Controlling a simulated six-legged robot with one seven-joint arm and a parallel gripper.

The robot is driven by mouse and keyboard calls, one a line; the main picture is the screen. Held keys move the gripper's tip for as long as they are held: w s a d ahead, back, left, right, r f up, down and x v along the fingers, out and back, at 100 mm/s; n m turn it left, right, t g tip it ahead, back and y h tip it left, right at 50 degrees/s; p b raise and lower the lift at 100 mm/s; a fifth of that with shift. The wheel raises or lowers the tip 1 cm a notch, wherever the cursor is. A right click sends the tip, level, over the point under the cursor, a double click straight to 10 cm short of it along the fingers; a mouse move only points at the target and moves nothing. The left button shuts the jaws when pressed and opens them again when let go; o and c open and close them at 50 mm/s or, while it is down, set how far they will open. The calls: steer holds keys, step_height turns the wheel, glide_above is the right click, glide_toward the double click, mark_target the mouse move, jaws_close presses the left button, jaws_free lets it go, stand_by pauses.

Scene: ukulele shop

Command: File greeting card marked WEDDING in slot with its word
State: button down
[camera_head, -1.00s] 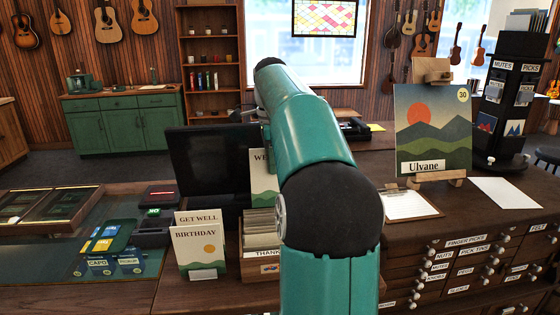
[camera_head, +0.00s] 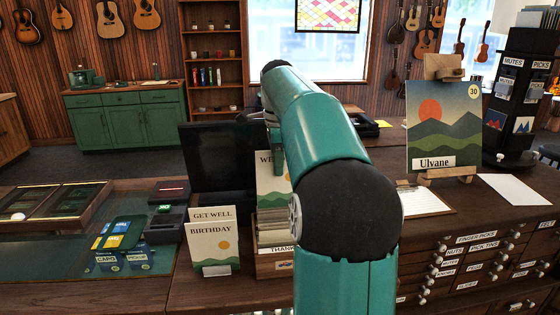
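A cream card with a green hill picture and letters starting "WE" (camera_head: 267,185) stands upright behind my arm, above the card box; the arm covers the rest of its word. The wooden card box (camera_head: 268,265) holds several cards and has a label beginning "THANK" on its front. A BIRTHDAY card (camera_head: 213,248) stands in a small holder left of the box, with a GET WELL card (camera_head: 212,214) behind it. My gripper is hidden behind my teal arm, around the top of the WE card, so its fingers cannot be seen.
A dark monitor (camera_head: 222,157) stands behind the cards. A clipboard (camera_head: 424,200) and an Ulvane picture (camera_head: 441,125) on an easel are to the right, above labelled drawers. A glass case (camera_head: 70,240) is at the left.

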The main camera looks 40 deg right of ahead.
steer(key=shift+f, duration=6.45)
steer(key=c, duration=1.6)
jaws_free()
steer(key=shift+o, duration=0.2)
step_height(320, 180, up, 14)
